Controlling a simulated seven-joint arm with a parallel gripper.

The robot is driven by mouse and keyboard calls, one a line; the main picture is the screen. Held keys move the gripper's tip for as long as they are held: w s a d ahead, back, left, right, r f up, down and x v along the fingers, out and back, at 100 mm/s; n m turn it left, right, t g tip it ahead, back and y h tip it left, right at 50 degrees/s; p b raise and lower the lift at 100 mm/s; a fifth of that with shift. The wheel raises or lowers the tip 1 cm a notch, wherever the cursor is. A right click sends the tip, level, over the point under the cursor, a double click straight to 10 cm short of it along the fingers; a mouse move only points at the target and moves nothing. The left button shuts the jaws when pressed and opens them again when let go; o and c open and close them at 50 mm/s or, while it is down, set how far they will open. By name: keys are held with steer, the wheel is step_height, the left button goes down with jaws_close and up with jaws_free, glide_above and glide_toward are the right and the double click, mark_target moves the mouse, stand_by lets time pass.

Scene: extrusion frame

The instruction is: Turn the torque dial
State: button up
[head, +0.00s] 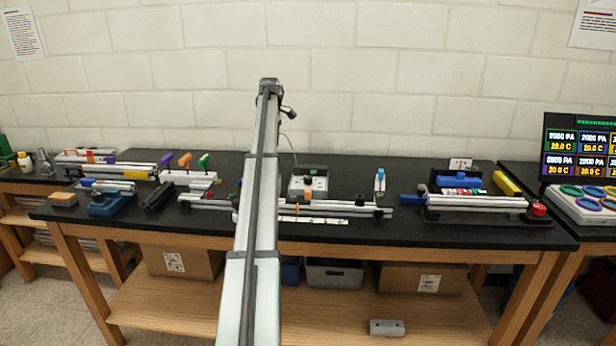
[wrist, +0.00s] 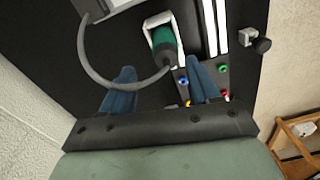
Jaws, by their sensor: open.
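I cannot tell for certain which part is the torque dial. In the wrist view, a dark green cylinder with a black end (wrist: 164,45) sits in a white bracket, and a grey cable curves beside it. My gripper (wrist: 162,84) has two blue fingers spread apart with nothing held between them. The cylinder lies ahead of the gap, nearer the right finger; I see no clear contact. A black knob (wrist: 262,45) on a small grey block stands further right. In the head view my arm hides part of the bench, and the fingers cannot be made out.
Colored sockets (wrist: 222,69) lie around the right finger. A grey-white box (wrist: 105,8) is at the wrist view's top left. The black bench (head: 400,232) carries several rail setups, including one with a red knob (head: 538,209). A display (head: 580,150) stands far right.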

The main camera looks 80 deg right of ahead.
steer(key=r+m, duration=0.1)
steer(key=m, duration=0.1)
glide_above(308, 177)
step_height(308, 177, down, 13)
steer(key=shift+f, duration=0.2)
steer(key=c, duration=1)
